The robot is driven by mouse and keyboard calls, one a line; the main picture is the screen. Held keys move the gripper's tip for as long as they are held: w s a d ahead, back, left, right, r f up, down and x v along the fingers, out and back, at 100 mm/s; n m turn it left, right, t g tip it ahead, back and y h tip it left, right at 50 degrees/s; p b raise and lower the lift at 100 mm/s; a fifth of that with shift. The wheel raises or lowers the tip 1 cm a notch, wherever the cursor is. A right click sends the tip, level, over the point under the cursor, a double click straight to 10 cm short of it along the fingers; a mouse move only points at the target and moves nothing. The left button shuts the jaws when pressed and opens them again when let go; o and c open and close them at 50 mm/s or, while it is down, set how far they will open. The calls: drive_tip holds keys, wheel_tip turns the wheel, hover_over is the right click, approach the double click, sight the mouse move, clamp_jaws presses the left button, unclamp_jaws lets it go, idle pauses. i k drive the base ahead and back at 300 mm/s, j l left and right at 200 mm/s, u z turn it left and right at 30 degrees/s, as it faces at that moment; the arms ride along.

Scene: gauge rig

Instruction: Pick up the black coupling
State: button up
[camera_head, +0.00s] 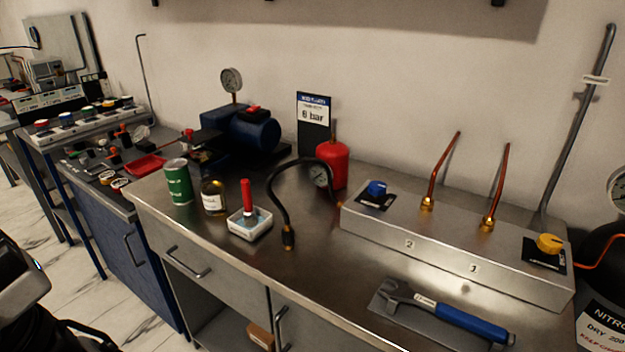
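The black coupling (288,237) is at the free end of a black hose (275,185), with a brass tip at its bottom. It hangs at or just above the metal workbench (330,265), right of a white tray; I cannot tell if it touches the bench. The hose arches up and over to a round gauge (320,176) beside a red bottle (332,163). A dark part at the lower left edge looks like my arm, well left of the coupling. My gripper's fingers are not in view.
A white tray (250,233) with a red-handled tool, an amber bottle (213,197) and a green can (178,182) stand left of the coupling. A steel manifold (450,243) with copper pipes and a blue-handled wrench (455,318) lie right. Bench front of the coupling is bare.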

sight(288, 232)
drive_tip(key=l+u, duration=0.15)
drive_tip(key=u, duration=0.6)
drive_tip(key=i, duration=0.45)
